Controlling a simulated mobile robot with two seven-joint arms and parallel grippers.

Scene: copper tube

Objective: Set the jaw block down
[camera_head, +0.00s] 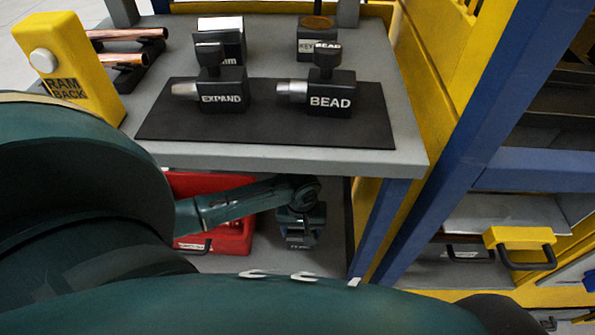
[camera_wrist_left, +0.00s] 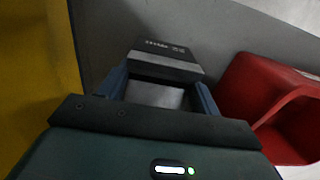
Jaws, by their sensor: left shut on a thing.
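My left gripper (camera_head: 301,230) is under the grey bench top, pointing down, to the right of the red toolbox. In the left wrist view the gripper (camera_wrist_left: 160,92) is shut on a dark jaw block (camera_wrist_left: 166,64) with a grey band and small pale lettering too blurred to read. The block sits between the two blue fingers. In the head view only its lower end shows below the gripper, and I cannot tell whether it touches the surface beneath. My right gripper is not in view.
The red toolbox (camera_head: 215,235) stands close beside the left gripper. The bench top (camera_head: 300,158) is above, bearing a black mat (camera_head: 370,125) with EXPAND (camera_head: 223,98) and BEAD (camera_head: 330,102) blocks. A yellow panel (camera_wrist_left: 35,70) is left in the wrist view.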

